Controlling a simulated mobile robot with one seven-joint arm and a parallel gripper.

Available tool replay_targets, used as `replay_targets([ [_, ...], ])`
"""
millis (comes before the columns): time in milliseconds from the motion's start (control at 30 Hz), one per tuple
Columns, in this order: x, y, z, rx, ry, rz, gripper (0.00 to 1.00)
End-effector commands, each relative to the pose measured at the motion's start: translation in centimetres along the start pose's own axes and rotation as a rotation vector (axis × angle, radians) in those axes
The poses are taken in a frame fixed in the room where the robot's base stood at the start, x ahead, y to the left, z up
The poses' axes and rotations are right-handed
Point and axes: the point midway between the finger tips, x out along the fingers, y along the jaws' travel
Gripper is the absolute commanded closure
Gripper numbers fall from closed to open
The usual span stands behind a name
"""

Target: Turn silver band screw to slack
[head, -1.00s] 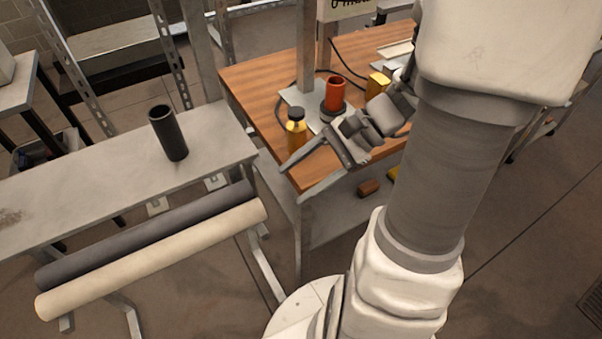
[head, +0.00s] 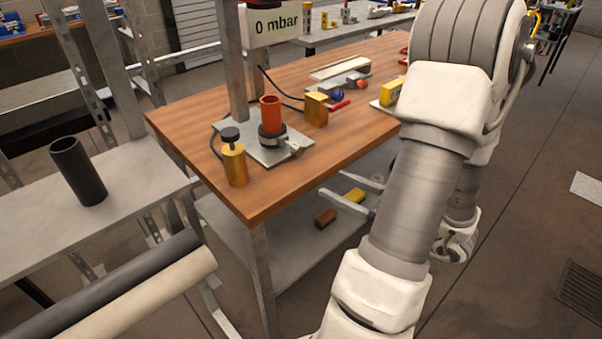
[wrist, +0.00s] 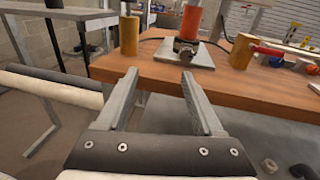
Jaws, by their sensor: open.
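A red tube (head: 270,112) stands upright in a black collar (head: 270,134) on a grey metal plate (head: 268,153) on the wooden table. A small silver band screw (head: 291,146) sticks out at the collar's right side. The tube (wrist: 191,20) and collar (wrist: 185,47) also show in the wrist view, beyond the fingers; the screw is too small to make out clearly there. My gripper (wrist: 160,75) is open and empty, apart from the screw, before the table's front edge. The head view shows its fingers partly, behind my arm.
A brass bottle with a black knob (head: 235,166) stands left of the plate near the front edge of the wooden table (head: 350,130). A brass block (head: 316,109) stands behind right.

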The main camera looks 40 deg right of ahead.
Motion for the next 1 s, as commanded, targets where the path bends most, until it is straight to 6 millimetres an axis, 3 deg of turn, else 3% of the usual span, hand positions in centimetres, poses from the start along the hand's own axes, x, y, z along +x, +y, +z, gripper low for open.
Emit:
replay_targets([
  [33, -1.2, -1.2, -1.4, 0.019, -0.013, -0.069, 0.31],
  [133, -2.5, -2.5, -1.9, 0.034, -0.031, -0.150, 0.31],
  [267, -2.2, -3.1, -1.9, 0.035, -0.037, -0.173, 0.31],
  [1000, 12.2, -5.3, -1.4, 0.034, -0.036, -0.165, 0.31],
])
